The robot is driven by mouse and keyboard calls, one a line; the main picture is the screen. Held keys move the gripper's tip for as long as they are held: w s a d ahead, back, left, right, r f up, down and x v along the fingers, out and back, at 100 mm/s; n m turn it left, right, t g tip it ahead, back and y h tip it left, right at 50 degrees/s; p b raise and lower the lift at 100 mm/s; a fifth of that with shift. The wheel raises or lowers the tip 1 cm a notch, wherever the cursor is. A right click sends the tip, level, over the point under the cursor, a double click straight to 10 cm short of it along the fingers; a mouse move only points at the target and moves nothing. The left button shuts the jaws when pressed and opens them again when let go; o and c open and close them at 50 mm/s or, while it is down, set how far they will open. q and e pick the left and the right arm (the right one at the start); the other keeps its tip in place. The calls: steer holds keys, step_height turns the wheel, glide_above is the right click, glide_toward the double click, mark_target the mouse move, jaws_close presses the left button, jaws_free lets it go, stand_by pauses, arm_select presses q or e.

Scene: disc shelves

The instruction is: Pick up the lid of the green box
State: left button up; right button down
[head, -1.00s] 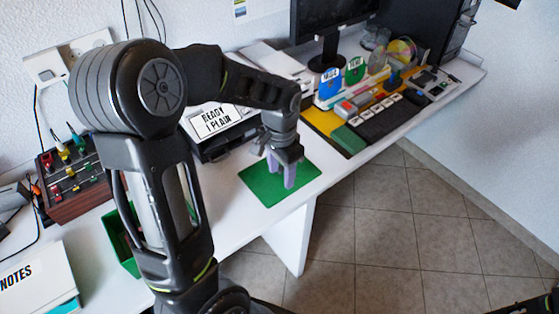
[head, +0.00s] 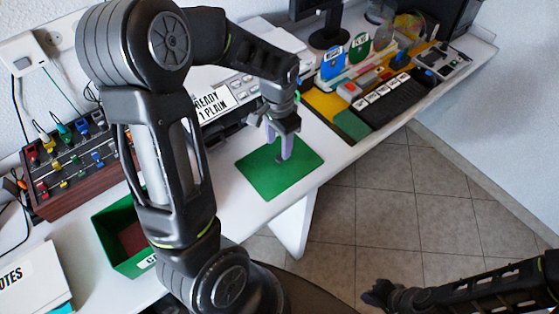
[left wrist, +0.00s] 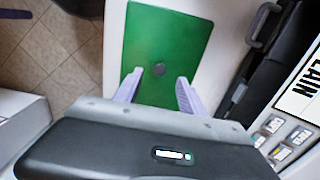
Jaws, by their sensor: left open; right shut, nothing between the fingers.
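The green lid (head: 262,177) is a flat green panel lying on the white desk. Its small grey knob (left wrist: 158,69) sits near the middle of the panel in the left wrist view. My left gripper (head: 284,150) is over the lid, pointing down, with pale lilac fingers. In the left wrist view its fingers (left wrist: 157,84) are apart, one toward each side of the knob, and nothing is between them. The green box (head: 110,238) stands open at the desk's front left, partly hidden by my left arm. My right gripper (head: 376,293) is low at the right, shut and empty.
A printer (head: 240,97) stands behind the lid, close to my left arm. A black keyboard (head: 392,103) and other desk items lie to the right. A switch panel (head: 72,160) and a notes binder (head: 30,285) are at the left.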

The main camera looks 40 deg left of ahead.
mark_target(280, 158)
arm_select(q)
steer(key=shift+f, duration=0.25)
step_height(280, 158, down, 5)
steer(key=shift+w+f+p, duration=0.1)
steer(key=shift+p, duration=0.2)
steer(key=shift+c, duration=0.2)
stand_by(0.4)
jaws_close()
stand_by(0.5)
